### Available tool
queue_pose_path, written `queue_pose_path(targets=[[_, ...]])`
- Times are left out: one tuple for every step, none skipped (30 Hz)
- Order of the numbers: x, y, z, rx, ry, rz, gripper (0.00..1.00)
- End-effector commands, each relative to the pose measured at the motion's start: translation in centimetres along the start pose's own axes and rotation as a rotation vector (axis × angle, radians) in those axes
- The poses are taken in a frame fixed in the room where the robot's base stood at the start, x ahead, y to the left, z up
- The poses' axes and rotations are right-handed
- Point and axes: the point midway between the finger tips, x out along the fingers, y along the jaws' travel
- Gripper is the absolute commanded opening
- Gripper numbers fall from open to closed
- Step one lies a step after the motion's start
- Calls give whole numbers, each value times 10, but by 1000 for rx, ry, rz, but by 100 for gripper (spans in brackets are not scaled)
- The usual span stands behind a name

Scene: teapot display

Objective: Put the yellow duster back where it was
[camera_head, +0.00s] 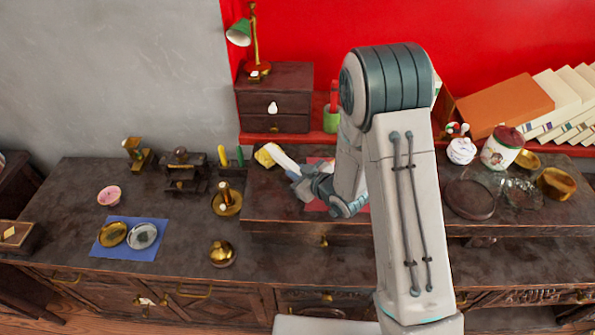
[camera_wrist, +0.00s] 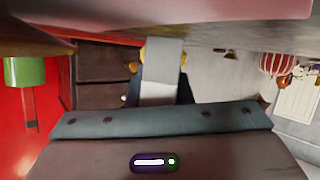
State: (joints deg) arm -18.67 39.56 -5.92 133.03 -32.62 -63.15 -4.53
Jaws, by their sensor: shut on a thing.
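The yellow duster (camera_head: 264,158) shows as a small yellow patch at the tip of my gripper (camera_head: 279,157), over the left end of the raised wooden shelf (camera_head: 270,205). My gripper is shut on it, and the pale fingers hide much of it. In the wrist view, yellow edges of the duster (camera_wrist: 183,54) show around my gripper (camera_wrist: 163,55). I cannot tell whether the duster touches the shelf.
A small drawer chest (camera_head: 274,95) with a green lamp (camera_head: 240,33) stands behind. Left are a brass stand (camera_head: 226,200), dark metal pieces (camera_head: 183,170) and a blue cloth (camera_head: 112,249) with two discs. My arm covers the middle; jars (camera_head: 500,148) stand right.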

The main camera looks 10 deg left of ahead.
Motion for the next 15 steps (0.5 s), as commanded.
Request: queue_pose_path(targets=[[0, 0, 0, 0, 1, 0, 0], [0, 0, 0, 0, 1, 0, 0], [0, 0, 1, 0, 1, 0, 0], [1, 0, 1, 0, 1, 0, 0], [1, 0, 2, 0, 1, 0, 0], [1, 0, 3, 0, 1, 0, 0], [1, -1, 3, 0, 1, 0, 0], [2, -1, 4, 0, 1, 0, 0], [2, -1, 4, 0, 1, 0, 0], [2, -1, 5, 0, 1, 0, 0], [2, -1, 5, 0, 1, 0, 0], [2, -1, 6, 0, 1, 0, 0], [3, -1, 6, 0, 0, 0, 0], [3, -1, 7, 0, 0, 0, 0], [3, -2, 8, 0, 0, 0, 0]])
